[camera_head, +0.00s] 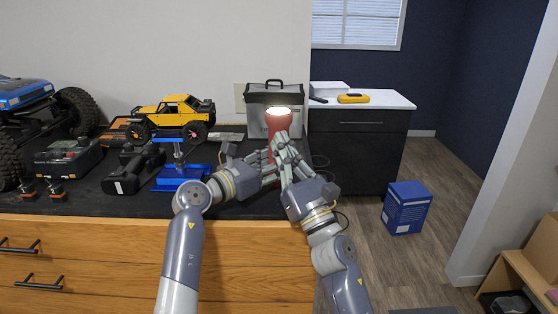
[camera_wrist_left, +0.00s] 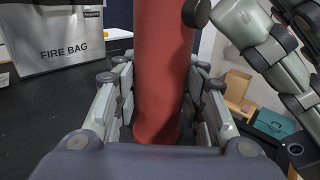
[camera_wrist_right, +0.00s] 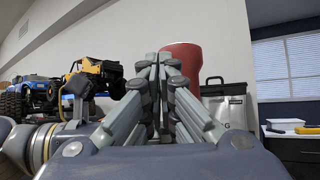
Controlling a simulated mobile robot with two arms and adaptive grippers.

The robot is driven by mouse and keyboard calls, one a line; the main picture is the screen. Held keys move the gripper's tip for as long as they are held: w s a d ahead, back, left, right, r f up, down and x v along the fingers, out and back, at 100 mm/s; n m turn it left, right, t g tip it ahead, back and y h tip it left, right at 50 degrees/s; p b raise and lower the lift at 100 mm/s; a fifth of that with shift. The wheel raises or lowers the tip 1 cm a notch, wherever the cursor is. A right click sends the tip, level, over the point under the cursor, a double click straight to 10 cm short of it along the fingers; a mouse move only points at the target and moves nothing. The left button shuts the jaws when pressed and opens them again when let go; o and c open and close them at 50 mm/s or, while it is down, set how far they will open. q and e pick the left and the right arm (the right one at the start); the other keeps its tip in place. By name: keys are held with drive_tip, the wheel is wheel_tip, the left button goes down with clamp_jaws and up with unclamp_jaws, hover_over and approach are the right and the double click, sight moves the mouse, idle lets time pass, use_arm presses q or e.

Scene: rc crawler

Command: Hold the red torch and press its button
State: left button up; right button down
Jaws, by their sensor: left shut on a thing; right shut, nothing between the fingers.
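The red torch (camera_head: 279,121) stands upright near the right end of the black worktop, and its lens at the top glows white. My left gripper (camera_head: 268,163) is shut around the torch's lower body; the left wrist view shows the red barrel (camera_wrist_left: 162,75) between its fingers. My right gripper (camera_head: 281,142) is shut and empty, with its fingertips at the front of the torch. In the left wrist view its fingers (camera_wrist_left: 225,20) come in from the upper right beside a dark round knob (camera_wrist_left: 196,12). In the right wrist view the torch head (camera_wrist_right: 183,62) shows behind the closed fingertips.
A grey fire bag (camera_head: 258,98) stands behind the torch. A blue box (camera_head: 406,208) sits on the floor at right.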

drive_tip(key=shift+w, duration=0.25)
drive_tip(key=shift+s, duration=0.45)
idle(0.3)
drive_tip(key=s, duration=0.6)
idle(0.3)
drive_tip(key=shift+a, duration=0.1)
use_arm(q)
drive_tip(key=o, duration=1.3)
drive_tip(key=shift+c, duration=0.2)
